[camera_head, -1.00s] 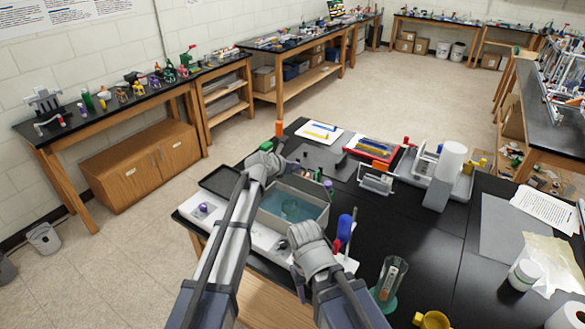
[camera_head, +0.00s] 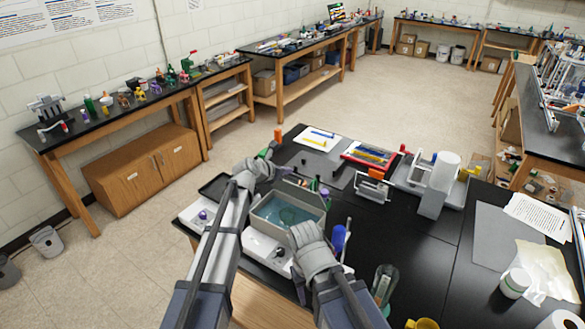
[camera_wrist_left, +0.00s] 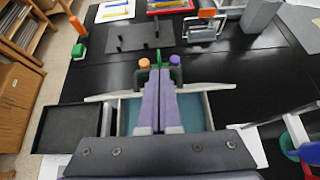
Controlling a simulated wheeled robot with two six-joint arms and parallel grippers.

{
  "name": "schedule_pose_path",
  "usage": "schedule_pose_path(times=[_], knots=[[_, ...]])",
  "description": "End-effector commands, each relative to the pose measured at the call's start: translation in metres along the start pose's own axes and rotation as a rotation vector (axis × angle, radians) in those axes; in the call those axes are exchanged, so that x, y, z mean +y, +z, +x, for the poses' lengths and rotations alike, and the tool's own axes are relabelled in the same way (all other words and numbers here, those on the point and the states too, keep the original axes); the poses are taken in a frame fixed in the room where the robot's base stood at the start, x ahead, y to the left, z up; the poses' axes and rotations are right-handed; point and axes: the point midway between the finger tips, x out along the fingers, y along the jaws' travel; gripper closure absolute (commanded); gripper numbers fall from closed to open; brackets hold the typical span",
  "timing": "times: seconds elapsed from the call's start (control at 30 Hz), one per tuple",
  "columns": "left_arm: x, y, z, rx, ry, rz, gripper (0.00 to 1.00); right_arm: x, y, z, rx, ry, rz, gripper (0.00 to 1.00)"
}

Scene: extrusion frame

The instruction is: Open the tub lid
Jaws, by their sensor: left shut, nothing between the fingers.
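The tub (camera_head: 262,228) is a grey box with a teal surface inside, on the near left of the black bench. In the left wrist view its pale rim (camera_wrist_left: 213,112) shows on both sides of my fingers.
A flat black tray (camera_wrist_left: 78,128) lies left of the tub. Small capped bottles (camera_wrist_left: 174,66) stand just behind it. A blue-handled tool (camera_head: 338,240) and a clear cylinder (camera_head: 384,283) stand to the right.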

Motion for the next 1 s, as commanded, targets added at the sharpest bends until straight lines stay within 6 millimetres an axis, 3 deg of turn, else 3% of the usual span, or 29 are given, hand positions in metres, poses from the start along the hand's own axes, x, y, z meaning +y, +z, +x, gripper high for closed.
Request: schedule_pose_path(times=[0.03,0.23,0.73,0.87,1.0], knots=[[0.001,0.006,-0.013,0.000,0.001,0.000,1.00,0.001,0.001,-0.013,0.000,0.000,-0.001,0.50],[0.005,0.011,-0.034,0.000,-0.002,0.000,1.00,0.003,0.002,-0.028,-0.001,0.000,-0.003,0.50],[0.006,0.008,-0.043,0.008,-0.004,0.026,1.00,0.003,0.002,-0.032,-0.002,0.000,-0.003,0.50],[-0.002,-0.013,-0.056,0.065,-0.022,0.211,1.00,0.003,0.002,-0.032,-0.001,0.000,-0.003,0.50],[-0.015,-0.055,-0.083,0.182,-0.087,0.593,1.00,0.003,0.002,-0.032,-0.001,0.000,-0.003,0.50]])
